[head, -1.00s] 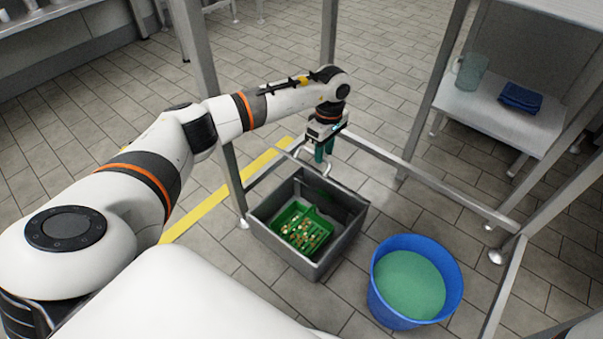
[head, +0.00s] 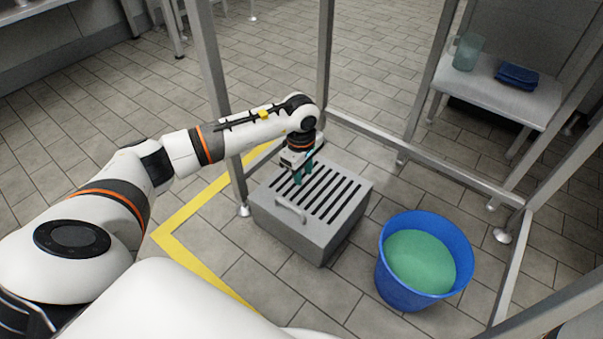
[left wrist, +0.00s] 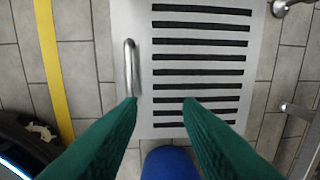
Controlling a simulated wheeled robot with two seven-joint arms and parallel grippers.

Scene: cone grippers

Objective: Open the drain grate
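The drain grate (head: 312,224) is a flat light-grey lid with dark slots. It lies level over the grey drain box (head: 287,234), so the box's inside is hidden. A bar handle (head: 290,210) stands on its near left side. The grate (left wrist: 142,28) fills the middle of the left wrist view, with the metal handle (left wrist: 129,68) upright at its left. My left gripper (head: 303,176) is over the slotted top. Its green fingers (left wrist: 160,100) are apart and empty, with the left fingertip appearing near the handle's end. My right gripper is not in view.
A blue bucket (head: 384,272) with green contents stands right of the box. Metal frame posts (head: 209,95) and low rails surround the area. A white bench (head: 490,97) holds a clear jug (head: 468,52) and a blue cloth (head: 517,75). Yellow floor tape (head: 190,258) runs at left.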

